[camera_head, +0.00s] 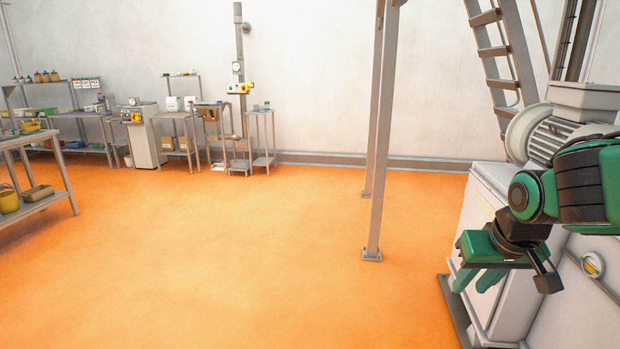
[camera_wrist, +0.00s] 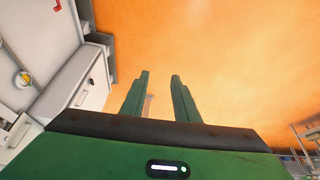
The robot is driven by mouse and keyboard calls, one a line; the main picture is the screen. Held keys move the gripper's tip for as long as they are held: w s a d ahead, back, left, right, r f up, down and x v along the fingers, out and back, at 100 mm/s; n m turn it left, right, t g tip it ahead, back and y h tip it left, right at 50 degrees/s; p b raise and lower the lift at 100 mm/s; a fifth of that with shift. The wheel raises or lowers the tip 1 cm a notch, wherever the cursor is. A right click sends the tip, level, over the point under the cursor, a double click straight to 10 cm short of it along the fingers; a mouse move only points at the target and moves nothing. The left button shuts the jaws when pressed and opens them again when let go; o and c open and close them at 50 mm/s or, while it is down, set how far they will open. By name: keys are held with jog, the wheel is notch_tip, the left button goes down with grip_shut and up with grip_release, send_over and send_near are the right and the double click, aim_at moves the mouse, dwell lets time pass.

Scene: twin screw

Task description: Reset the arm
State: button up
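My arm reaches in from the right edge in the head view, green and black. My gripper (camera_head: 481,278) hangs at its end with the green fingers pointing down and to the left, in front of a white machine cabinet (camera_head: 487,215). In the wrist view the two green fingers of my gripper (camera_wrist: 160,82) stand apart with orange floor between them. They hold nothing. The cabinet also shows at the left of the wrist view (camera_wrist: 88,85).
A grey motor (camera_head: 560,135) sits on the cabinet beside my arm. A steel post (camera_head: 380,150) and a ladder (camera_head: 500,50) stand behind. Benches (camera_head: 180,118) line the far wall, and a shelf table (camera_head: 40,195) is at left. The orange floor (camera_head: 230,250) in the middle is clear.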

jog(key=s+d+f+m+g, duration=0.1)
jog(key=s+d, duration=0.3)
jog(key=s, duration=0.5)
jog(key=s+d+f+m+g, duration=0.2)
jog(key=s+d+m+g, duration=0.1)
jog(key=s, duration=0.7)
jog(key=shift+s+d+f+m+g+y, duration=0.3)
jog(key=shift+d+m+g+y, duration=0.1)
jog(key=shift+d+m, duration=0.35)
